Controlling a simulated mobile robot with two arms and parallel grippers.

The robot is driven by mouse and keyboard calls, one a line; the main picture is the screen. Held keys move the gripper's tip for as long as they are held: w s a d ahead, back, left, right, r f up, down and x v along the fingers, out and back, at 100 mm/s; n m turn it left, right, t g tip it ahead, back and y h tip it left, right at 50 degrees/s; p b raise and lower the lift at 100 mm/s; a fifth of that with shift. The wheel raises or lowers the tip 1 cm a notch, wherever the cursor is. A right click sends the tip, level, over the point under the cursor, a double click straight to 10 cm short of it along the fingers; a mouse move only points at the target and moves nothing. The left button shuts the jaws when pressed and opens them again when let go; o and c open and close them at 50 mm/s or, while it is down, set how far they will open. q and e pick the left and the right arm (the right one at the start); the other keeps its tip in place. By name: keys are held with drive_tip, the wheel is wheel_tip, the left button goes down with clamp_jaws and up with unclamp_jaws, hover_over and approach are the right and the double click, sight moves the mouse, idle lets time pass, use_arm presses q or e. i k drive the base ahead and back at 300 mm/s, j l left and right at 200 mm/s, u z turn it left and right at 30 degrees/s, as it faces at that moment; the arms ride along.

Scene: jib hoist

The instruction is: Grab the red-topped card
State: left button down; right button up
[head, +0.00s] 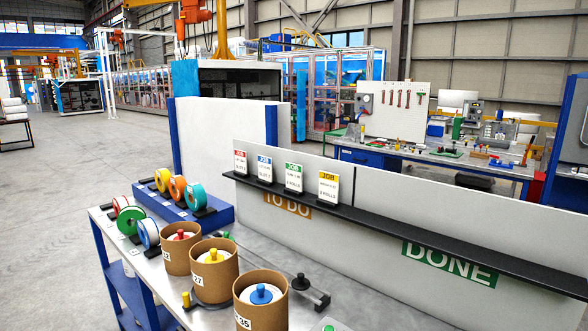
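The red-topped card (240,163) stands upright at the left end of a black ledge (400,228), above the orange TO DO label (287,206). It is white with a red band at the top. To its right on the same ledge stand a blue-topped card (264,169), a green-topped card (293,177) and a yellow-topped card (328,187). Neither of my grippers shows in the head view.
Below the ledge, a workbench (212,318) holds three brown cylindrical tubs (212,276) with coloured knobs. Several coloured spools (177,188) sit at its left end. The ledge is empty above the green DONE label (448,263). Open floor lies left.

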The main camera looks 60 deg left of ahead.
sight(240, 156)
drive_tip(key=u, duration=2.1)
drive_tip(key=i+j+z, duration=0.1)
drive_tip(key=j, duration=0.25)
drive_tip(key=i+j, duration=0.15)
drive_tip(key=j, duration=0.2)
drive_tip(key=i+j+z, duration=0.15)
drive_tip(key=j, duration=0.2)
drive_tip(key=i+j+z, duration=0.1)
drive_tip(key=j, duration=0.25)
drive_tip(key=i+j, duration=0.1)
drive_tip(key=j, duration=0.25)
drive_tip(key=z, duration=0.05)
